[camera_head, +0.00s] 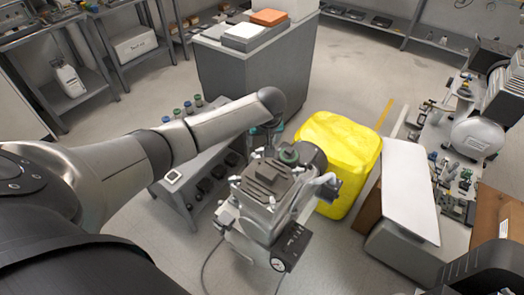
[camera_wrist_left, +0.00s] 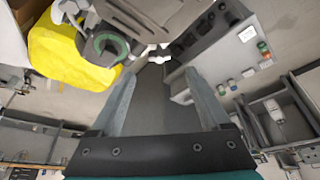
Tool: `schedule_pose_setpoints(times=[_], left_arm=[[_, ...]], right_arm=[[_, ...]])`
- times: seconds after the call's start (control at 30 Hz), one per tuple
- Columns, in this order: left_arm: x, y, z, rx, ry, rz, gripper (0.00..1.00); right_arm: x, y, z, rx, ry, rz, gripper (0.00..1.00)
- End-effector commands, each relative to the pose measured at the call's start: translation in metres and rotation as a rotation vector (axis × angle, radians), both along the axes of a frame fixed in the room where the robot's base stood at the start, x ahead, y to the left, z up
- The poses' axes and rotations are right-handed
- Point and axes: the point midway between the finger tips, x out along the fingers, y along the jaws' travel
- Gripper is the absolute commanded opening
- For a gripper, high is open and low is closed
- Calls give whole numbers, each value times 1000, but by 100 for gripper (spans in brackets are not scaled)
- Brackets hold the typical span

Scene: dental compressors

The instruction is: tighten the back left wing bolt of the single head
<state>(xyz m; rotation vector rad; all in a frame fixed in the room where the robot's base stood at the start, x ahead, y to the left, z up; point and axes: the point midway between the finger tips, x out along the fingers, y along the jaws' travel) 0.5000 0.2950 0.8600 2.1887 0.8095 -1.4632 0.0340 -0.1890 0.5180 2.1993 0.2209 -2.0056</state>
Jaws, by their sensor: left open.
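In the head view the left gripper (camera_head: 264,135) is small and partly hidden behind the head. My right gripper is out of view.
A yellow bin (camera_head: 345,135) stands close behind the compressor on the right. A low grey bench (camera_head: 165,190) with small coloured-top items is on the left. A grey cabinet (camera_head: 260,70) stands behind. A workbench with parts (camera_head: 455,160) is at right. Open floor lies beyond the bin.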

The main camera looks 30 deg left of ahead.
Motion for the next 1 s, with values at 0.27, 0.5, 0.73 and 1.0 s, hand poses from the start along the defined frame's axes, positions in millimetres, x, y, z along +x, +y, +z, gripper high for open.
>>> schedule_pose_setpoints(times=[0.27, 0.5, 0.73, 1.0], left_arm=[[13, 10, -43, 0, 0, 0, 80], [20, 16, -63, 0, 0, -1, 80], [22, 18, -68, 0, 0, -1, 80], [22, 18, -67, 0, 0, -1, 71]], right_arm=[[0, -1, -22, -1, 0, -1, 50], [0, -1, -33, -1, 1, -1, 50], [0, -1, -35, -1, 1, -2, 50], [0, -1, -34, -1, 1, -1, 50]])
